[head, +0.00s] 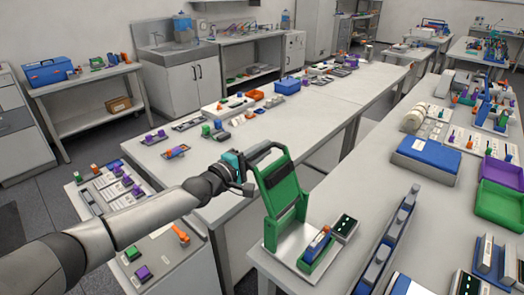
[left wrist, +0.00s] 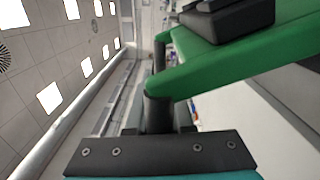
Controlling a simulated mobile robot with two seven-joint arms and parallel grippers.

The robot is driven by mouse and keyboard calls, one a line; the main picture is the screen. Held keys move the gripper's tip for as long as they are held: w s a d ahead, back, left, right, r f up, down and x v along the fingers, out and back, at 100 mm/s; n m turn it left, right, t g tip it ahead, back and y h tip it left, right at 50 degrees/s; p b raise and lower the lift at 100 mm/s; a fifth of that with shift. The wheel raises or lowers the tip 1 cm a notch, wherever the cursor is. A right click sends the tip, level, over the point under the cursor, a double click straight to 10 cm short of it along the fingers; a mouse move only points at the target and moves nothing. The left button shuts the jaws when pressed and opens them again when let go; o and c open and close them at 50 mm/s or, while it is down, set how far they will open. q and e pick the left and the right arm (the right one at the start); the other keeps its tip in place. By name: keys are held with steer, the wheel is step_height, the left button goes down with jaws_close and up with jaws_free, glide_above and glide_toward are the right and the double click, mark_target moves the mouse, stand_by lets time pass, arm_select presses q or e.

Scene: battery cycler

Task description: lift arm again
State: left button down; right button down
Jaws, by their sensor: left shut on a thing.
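The battery cycler (head: 300,255) stands near the front edge of the right-hand bench. Its green arm (head: 284,194) is raised and stands steeply above the base. The arm also fills the upper right of the left wrist view (left wrist: 235,65). My left gripper (head: 250,165) is at the top of the raised arm and is shut on its dark handle bar (left wrist: 158,108). The fingertips are partly hidden by the gripper body and the bar. A small blue and orange battery part (head: 317,243) sits in the green holder on the base. My right gripper is not in view.
A small dark display box (head: 345,228) stands right beside the cycler. A long grey rail (head: 388,240) lies farther right. A blue-topped box (head: 426,156) and green tray (head: 500,205) stand behind. A clear floor gap separates this bench from the middle one.

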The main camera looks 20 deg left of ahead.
arm_select(q)
steer(key=c, duration=0.8)
jaws_free()
steer(key=shift+f, duration=0.1)
steer(key=shift+p+v, duration=0.95)
steer(key=shift+v, duration=6.7)
